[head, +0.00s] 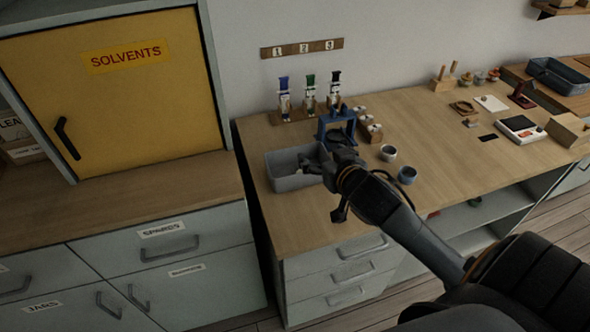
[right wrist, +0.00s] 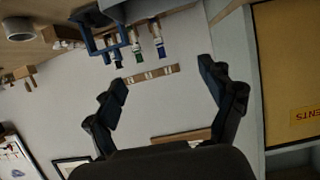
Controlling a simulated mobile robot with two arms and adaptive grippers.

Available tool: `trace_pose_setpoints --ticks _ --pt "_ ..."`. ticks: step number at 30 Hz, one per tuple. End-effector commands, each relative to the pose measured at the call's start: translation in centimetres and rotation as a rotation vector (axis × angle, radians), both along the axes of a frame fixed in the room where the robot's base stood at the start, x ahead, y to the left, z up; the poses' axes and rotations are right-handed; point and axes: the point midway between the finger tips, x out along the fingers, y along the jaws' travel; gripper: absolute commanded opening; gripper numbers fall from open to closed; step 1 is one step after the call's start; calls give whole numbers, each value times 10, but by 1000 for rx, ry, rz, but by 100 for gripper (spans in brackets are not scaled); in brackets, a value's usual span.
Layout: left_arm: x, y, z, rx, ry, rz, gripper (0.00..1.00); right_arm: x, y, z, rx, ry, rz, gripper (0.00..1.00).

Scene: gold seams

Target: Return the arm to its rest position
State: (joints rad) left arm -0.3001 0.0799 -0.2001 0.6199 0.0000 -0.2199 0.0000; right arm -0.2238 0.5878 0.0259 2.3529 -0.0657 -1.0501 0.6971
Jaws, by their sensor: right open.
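My right arm (head: 425,235) reaches in from the lower right of the head view. Its gripper (head: 325,168) is at the grey bin (head: 287,181) on the wooden bench, overlapping the bin's right side in the picture. In the right wrist view my right gripper (right wrist: 163,76) is open, with nothing between its fingers. That view is upside down and looks towards the wall. My left gripper is in neither view.
Behind the gripper stand a blue frame (head: 337,125) and several coloured tubes (head: 310,90). Two small cups (head: 388,153) (head: 407,175) are close to the arm. The yellow solvents cabinet (head: 130,110) stands left. The bench's middle (head: 425,120) is mostly clear.

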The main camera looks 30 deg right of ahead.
Motion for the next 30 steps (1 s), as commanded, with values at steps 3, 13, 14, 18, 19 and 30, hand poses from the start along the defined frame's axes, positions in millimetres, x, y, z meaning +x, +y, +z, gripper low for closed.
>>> trace_pose_setpoints --ticks 3,13,14,18,19,30 --pt "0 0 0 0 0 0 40 -9 2 4 0 0 1 82" --pt "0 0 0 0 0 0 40 -12 3 5 -1 0 -1 82" --pt "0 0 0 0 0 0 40 -12 3 5 -1 0 -1 82" --pt "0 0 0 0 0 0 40 -12 3 5 -1 1 0 82" --pt "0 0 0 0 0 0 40 -12 3 3 -1 5 0 82" --pt "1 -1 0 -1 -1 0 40 -111 66 -118 -20 482 110 82"
